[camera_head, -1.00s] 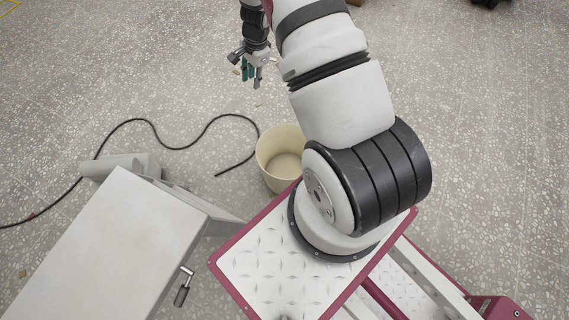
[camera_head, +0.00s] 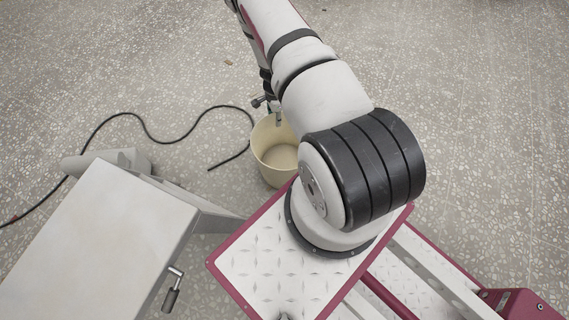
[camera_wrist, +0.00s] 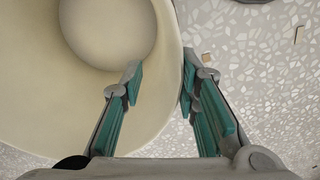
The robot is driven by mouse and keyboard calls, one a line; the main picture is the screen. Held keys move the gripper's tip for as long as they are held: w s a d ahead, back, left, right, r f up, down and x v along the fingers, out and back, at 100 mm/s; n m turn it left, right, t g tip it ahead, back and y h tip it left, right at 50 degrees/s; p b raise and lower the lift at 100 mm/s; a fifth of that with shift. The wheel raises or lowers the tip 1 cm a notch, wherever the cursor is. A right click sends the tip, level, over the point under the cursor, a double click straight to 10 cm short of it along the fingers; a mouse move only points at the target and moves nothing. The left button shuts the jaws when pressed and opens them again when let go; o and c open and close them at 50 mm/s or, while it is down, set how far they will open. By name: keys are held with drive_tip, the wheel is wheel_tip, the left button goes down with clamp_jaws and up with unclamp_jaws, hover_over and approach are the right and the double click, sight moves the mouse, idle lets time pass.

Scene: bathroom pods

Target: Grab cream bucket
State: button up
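The cream bucket (camera_head: 266,160) stands upright and looks empty on the floor, just beyond my base plate. My arm hides part of its right side in the head view. In the wrist view the bucket (camera_wrist: 40,100) fills the left half. My gripper (camera_wrist: 160,84) is open, with its teal-padded fingers on either side of the bucket's wall. The left finger is over the inside of the bucket and the right finger is outside the rim. The right fingertip is very close to the wall; I cannot tell if it touches. In the head view only part of the gripper (camera_head: 278,118) shows at the bucket's far rim.
A grey box-like unit (camera_head: 95,235) with a crank handle (camera_head: 172,290) stands left of my base. A black cable (camera_head: 150,138) winds over the floor to the bucket's left. The speckled floor (camera_head: 450,70) beyond and to the right is clear.

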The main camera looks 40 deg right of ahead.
sight(274, 125)
drive_tip(key=f, duration=0.1)
drive_tip(key=f+b, duration=0.1)
drive_tip(key=f, duration=0.1)
drive_tip(key=f+b, duration=0.1)
drive_tip(key=f, duration=0.1)
drive_tip(key=shift+w+a, duration=0.2)
drive_tip(key=shift+a, duration=0.2)
drive_tip(key=shift+f+b, duration=0.35)
drive_tip(key=shift+f, duration=0.05)
drive_tip(key=shift+f+b, duration=0.2)
drive_tip(key=shift+b, duration=0.25)
clamp_jaws()
